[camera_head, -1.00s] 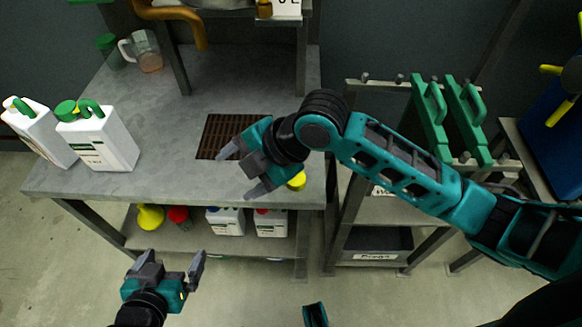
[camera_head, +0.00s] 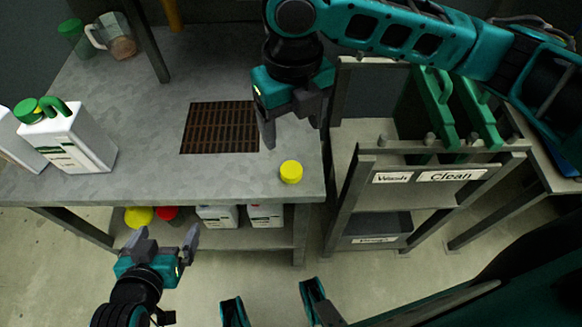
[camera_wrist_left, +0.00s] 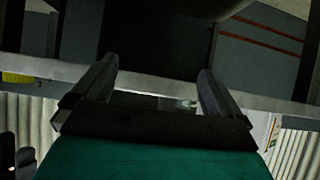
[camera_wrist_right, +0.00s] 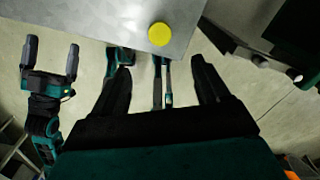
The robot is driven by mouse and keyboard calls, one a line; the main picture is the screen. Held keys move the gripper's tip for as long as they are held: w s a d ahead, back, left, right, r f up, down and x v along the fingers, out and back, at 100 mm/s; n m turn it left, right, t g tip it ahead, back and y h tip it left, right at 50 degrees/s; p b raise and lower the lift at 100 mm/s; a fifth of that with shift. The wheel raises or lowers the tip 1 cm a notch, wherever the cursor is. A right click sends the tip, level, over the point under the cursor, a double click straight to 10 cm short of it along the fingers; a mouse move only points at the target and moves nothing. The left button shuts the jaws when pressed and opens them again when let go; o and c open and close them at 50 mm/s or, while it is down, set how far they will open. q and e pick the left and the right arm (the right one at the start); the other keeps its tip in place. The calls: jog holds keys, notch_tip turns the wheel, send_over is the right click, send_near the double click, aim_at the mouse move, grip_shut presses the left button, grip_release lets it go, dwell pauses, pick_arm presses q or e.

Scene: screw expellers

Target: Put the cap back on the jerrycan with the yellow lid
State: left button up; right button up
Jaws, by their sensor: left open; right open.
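The round yellow cap (camera_head: 291,172) lies on the grey table near its front right corner. It also shows in the right wrist view (camera_wrist_right: 159,34), ahead of the fingers. My right gripper (camera_head: 295,128) is open and empty, over the table behind the cap, apart from it. My left gripper (camera_head: 166,240) is open and empty, in front of the table's front edge. A white jerrycan with a green cap and handle (camera_head: 78,140) stands at the table's left. Another white jerrycan (camera_head: 18,150) beside it is cut off by the left picture edge; its top is out of view.
A brown grate (camera_head: 220,128) is set in the table (camera_head: 150,185). Jugs (camera_head: 116,38) stand at the back left. The shelf below holds a yellow item (camera_head: 139,216), a red one and white containers (camera_head: 217,216). A rack labelled Wash and Clean (camera_head: 430,165) stands right of the table.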

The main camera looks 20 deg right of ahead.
jog(key=b, duration=0.2)
send_over(292, 171)
notch_tip(292, 171, down, 6)
jog(key=shift+f, duration=0.75)
notch_tip(292, 171, down, 5)
jog(key=shift+f+b, duration=0.15)
jog(key=shift+b, duration=0.7)
jog(key=c, duration=1.1)
